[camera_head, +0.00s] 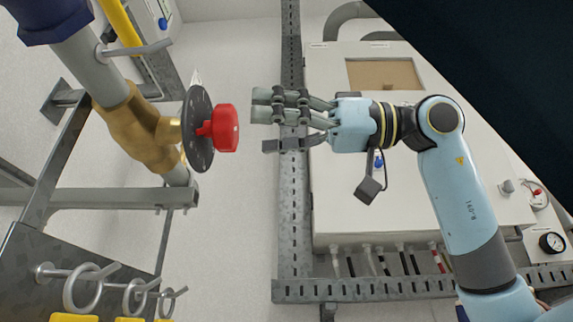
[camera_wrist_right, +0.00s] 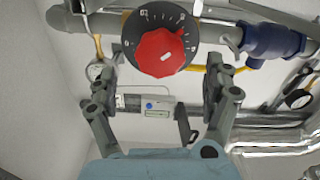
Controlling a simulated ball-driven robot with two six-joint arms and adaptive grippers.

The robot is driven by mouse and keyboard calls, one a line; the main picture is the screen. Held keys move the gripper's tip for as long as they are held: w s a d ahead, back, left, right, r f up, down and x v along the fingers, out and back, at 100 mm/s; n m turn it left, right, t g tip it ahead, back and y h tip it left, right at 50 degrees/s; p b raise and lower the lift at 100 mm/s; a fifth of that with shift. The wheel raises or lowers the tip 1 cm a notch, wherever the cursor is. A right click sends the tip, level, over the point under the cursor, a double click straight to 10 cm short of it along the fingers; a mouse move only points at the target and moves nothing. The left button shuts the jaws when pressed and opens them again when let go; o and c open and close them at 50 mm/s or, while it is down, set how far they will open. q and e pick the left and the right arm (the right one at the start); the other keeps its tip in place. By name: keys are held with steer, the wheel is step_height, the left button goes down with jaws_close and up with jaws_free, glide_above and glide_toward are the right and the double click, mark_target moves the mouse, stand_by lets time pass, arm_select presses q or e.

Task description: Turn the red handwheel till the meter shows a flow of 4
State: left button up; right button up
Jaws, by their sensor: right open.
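The red handwheel (camera_head: 225,128) sits in front of a black marked dial (camera_head: 196,150) on a brass valve (camera_head: 135,130) at the left of the head view. In the right wrist view the handwheel (camera_wrist_right: 161,52) shows face-on, with a pale mark on its face. My right gripper (camera_head: 264,120) is open and empty, a short gap to the right of the handwheel, its fingers pointing at it. A grey box with a blue round part and a small display (camera_wrist_right: 157,114), possibly the meter, shows below the wheel in the wrist view; its reading is too small to tell. My left gripper is not in view.
A perforated metal upright (camera_head: 292,200) and a large pale cabinet (camera_head: 400,215) stand behind my right arm. Metal rings (camera_head: 85,288) jut out at the lower left.

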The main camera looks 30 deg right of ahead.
steer(key=shift+v, duration=1.1)
